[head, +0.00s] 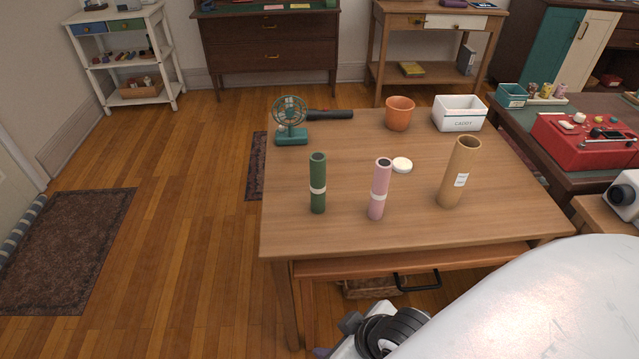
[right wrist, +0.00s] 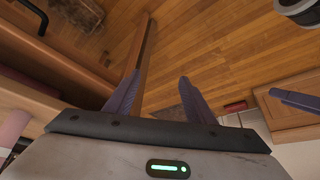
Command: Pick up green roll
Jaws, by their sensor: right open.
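My right gripper (head: 336,338) is low at the bottom of the head view, below and in front of the table edge, well apart from the roll. In the right wrist view its two purple fingers (right wrist: 160,97) are spread with nothing between them. The green roll is not visible in that view. A similar purple finger (right wrist: 295,101) at the right edge there looks like part of my left gripper, but its opening is hidden.
A pink roll (head: 380,189), a wider tan tube (head: 459,172) and a white round lid (head: 402,165) are right of the green roll. Behind are a teal fan (head: 291,122), an orange pot (head: 399,113) and a white caddy (head: 460,113).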

